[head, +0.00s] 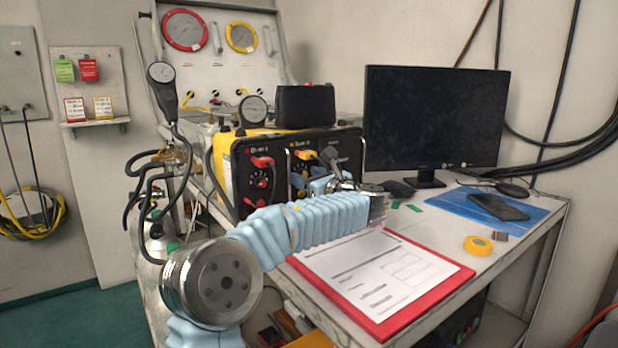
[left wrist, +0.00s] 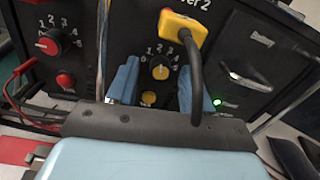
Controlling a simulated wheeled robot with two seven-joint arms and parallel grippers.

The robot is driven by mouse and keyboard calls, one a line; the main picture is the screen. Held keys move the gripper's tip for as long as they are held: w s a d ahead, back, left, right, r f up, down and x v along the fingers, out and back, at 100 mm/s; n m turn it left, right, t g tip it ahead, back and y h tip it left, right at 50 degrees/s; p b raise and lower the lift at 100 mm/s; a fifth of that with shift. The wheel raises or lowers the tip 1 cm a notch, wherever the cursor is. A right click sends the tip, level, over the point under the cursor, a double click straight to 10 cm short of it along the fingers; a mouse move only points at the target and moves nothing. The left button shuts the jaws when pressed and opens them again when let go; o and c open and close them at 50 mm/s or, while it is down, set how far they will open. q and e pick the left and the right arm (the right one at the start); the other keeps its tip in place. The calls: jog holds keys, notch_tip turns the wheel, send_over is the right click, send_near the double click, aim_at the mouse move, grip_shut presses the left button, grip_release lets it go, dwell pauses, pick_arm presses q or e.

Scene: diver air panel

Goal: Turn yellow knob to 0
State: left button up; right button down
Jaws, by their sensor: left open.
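The yellow knob (left wrist: 160,68) sits on the black panel labelled as diver 2, with white numbers around it. Its pointer is too small to read. My left gripper (left wrist: 160,84) is open, with one blue finger on each side of the knob. I cannot tell whether either finger touches it. In the head view, my left gripper (head: 326,184) is at the front of the right-hand panel of the yellow-sided air unit (head: 222,158), and the arm and gripper largely hide the knob there. My right gripper is not in view.
A yellow connector (left wrist: 185,32) with a black cable hangs above the knob, the cable passing by the right finger. A red knob (left wrist: 48,43) is on the left panel. A red clipboard (head: 448,268) lies under my arm, and a monitor (head: 432,118) stands at right.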

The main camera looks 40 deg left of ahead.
pick_arm(q)
grip_shut()
jog(key=shift+n, duration=0.4)
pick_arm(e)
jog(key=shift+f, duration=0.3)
pick_arm(q)
jog(key=shift+f+n+b, duration=0.1)
jog(key=shift+n+b, duration=0.55)
jog(key=shift+n, duration=0.05)
jog(key=n+b, duration=0.3)
jog(key=n, duration=0.2)
jog(key=shift+f, duration=0.1)
jog(key=n+b, duration=0.3)
jog(key=n, duration=0.2)
jog(key=shift+w+n+b, duration=0.1)
jog(key=shift+n+b, duration=0.6)
jog(key=shift+n, duration=0.6)
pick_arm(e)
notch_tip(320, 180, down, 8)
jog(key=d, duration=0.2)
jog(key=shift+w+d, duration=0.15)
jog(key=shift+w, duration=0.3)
